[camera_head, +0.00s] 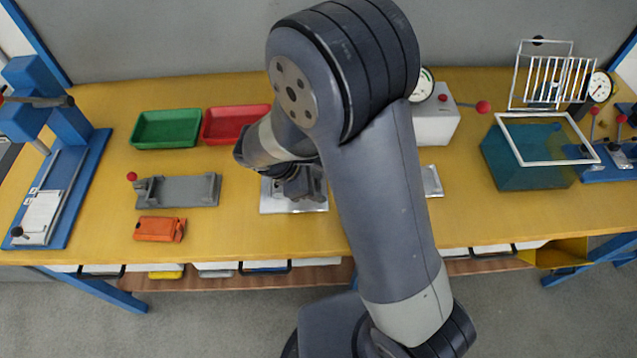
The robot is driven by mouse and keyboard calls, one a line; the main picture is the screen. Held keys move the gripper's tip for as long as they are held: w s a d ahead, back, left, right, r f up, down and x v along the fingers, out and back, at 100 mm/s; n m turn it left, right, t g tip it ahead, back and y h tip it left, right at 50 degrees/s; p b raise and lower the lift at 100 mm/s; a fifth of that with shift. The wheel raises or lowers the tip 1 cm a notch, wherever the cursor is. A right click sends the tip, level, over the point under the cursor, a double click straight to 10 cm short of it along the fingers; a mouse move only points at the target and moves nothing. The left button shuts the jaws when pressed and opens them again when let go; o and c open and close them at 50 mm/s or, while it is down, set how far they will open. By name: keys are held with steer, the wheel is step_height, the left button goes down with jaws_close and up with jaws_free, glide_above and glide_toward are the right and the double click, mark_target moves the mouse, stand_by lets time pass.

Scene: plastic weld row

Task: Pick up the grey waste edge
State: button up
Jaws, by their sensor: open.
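My gripper (302,188) is low over a bright metal plate (277,206) on the yellow bench, near the middle front. It points down and is open. The arm comes in from the front right and covers much of the bench's middle. I cannot pick out the grey waste edge. The area between and under the fingers is hidden by the gripper, and I cannot tell whether it touches anything there.
On the yellow bench (95,200), a green tray (165,130) and a red tray (222,124) stand behind left. A grey clamp fixture (180,190), an orange block (158,229) and a blue press (70,135) are left. A teal tank (520,165) is right.

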steer(key=c, duration=0.8)
steer(key=shift+r, duration=0.1)
